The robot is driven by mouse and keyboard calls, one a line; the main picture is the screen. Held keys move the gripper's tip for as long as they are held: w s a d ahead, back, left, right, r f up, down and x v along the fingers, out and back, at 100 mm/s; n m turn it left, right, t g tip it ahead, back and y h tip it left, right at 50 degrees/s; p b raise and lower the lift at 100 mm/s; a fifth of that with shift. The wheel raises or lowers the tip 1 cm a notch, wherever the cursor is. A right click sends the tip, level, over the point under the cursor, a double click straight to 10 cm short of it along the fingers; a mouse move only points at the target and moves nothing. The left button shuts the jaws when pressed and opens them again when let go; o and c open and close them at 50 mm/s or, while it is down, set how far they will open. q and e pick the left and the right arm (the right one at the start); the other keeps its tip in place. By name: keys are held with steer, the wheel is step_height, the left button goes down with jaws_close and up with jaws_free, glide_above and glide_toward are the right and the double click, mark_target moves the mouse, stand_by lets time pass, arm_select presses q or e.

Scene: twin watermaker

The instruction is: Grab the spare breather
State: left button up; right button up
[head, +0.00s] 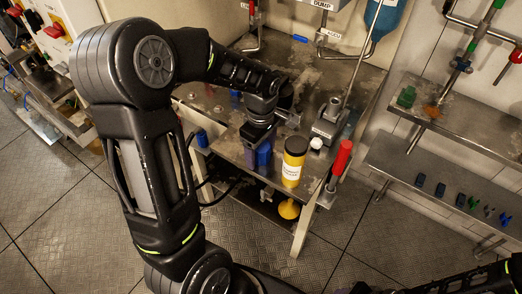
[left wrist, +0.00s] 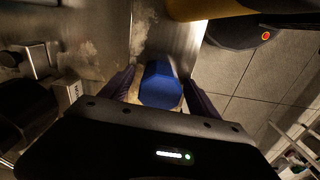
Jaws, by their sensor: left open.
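A blue faceted piece, possibly the spare breather, shows in the left wrist view (left wrist: 161,86) between my left gripper's fingers (left wrist: 160,95). In the head view the blue piece (head: 264,155) is at the front of the metal bench, just below my left gripper (head: 256,148). My left gripper points down and is open, with a dark finger on either side of the piece. I cannot tell whether the fingers touch it. Part of the piece is hidden by the gripper body. My right gripper is not clearly seen; only dark arm parts show at lower right.
A yellow bottle with a black cap (head: 293,163) stands right of my left gripper. A red-handled valve (head: 340,160) is further right. A yellow funnel-like item (head: 289,209) is on the lower shelf. Several small clips lie on the right shelf (head: 440,170). The floor (head: 345,250) is clear.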

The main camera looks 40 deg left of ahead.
arm_select(q)
steer(key=c, duration=1.5)
